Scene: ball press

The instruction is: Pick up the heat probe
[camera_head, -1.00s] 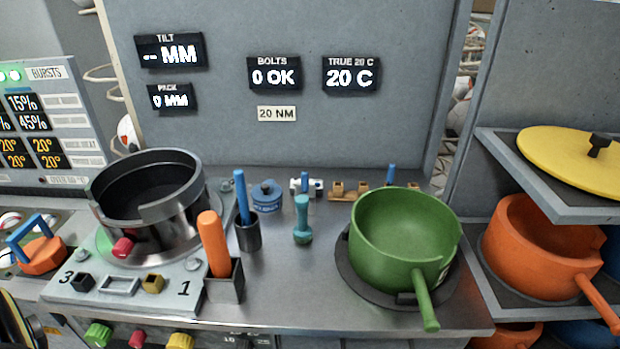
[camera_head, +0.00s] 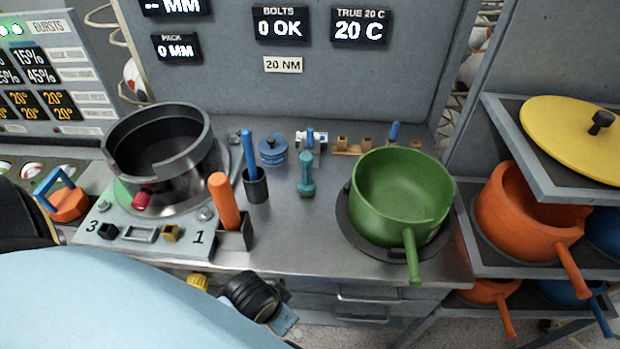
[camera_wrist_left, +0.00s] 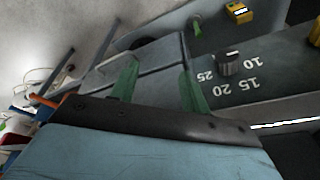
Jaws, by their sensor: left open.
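No label marks the heat probe, and two upright handles could be it. A blue handle (camera_head: 249,152) stands in a small dark cup (camera_head: 256,187) on the bench. A thicker orange handle (camera_head: 224,200) leans in a square grey holder (camera_head: 234,236) nearer the front edge. My left arm crosses the bottom left of the head view, and its fingers are hidden there. In the left wrist view my left gripper (camera_wrist_left: 158,72) has its green fingers apart with nothing between them. It faces the bench front, near a dial knob (camera_wrist_left: 229,63). My right gripper is not in view.
A steel ring vessel (camera_head: 160,160) stands left of the handles. A green pan (camera_head: 400,195) sits at right.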

